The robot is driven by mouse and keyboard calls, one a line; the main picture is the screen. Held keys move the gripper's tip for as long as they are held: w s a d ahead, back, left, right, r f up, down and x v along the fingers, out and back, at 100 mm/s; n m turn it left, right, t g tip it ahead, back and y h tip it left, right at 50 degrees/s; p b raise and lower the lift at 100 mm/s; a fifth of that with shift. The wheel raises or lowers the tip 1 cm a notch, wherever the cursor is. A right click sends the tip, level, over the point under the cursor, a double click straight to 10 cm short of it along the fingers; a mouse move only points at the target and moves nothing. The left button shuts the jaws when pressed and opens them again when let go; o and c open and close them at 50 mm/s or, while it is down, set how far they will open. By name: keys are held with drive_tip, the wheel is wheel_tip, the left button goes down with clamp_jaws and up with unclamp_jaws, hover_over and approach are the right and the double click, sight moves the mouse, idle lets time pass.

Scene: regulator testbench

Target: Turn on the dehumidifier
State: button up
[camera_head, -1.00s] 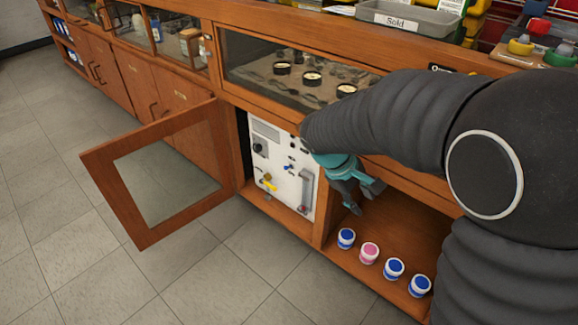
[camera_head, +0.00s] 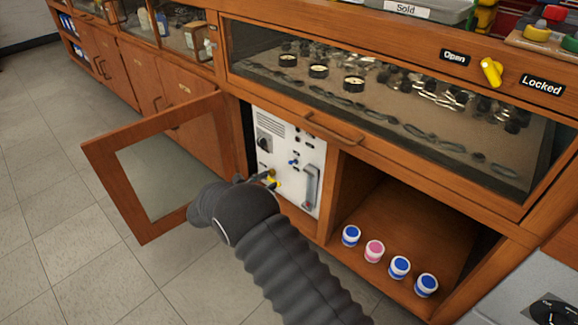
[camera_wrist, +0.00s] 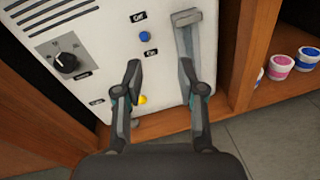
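A white unit with a control panel, probably the dehumidifier (camera_head: 298,155), stands in the open cabinet bay; no label names it. In the wrist view its panel (camera_wrist: 110,25) shows a black dial (camera_wrist: 66,62), a blue knob (camera_wrist: 144,36) between two small labels, a yellow part (camera_wrist: 142,99) and a grey vertical handle (camera_wrist: 188,40). The labels are too small to read surely. My gripper (camera_wrist: 160,68) is open and empty in front of the panel, its fingers on either side of the area below the blue knob. In the head view my wrist hides most of the gripper.
The framed cabinet door (camera_head: 150,130) stands open at left. Several small jars (camera_head: 374,250) stand on the shelf at right. A glass-fronted case (camera_head: 400,110) with a yellow knob (camera_head: 491,72) is above. The floor in front is clear.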

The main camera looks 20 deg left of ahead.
drive_tip(key=a+f+n+t, duration=0.1)
drive_tip(key=a, duration=0.1)
approach(296, 161)
drive_tip(key=shift+y, duration=0.3)
drive_tip(key=x, duration=0.7)
drive_tip(key=shift+r+b, duration=0.2)
drive_tip(key=shift+b, duration=0.1)
clamp_jaws()
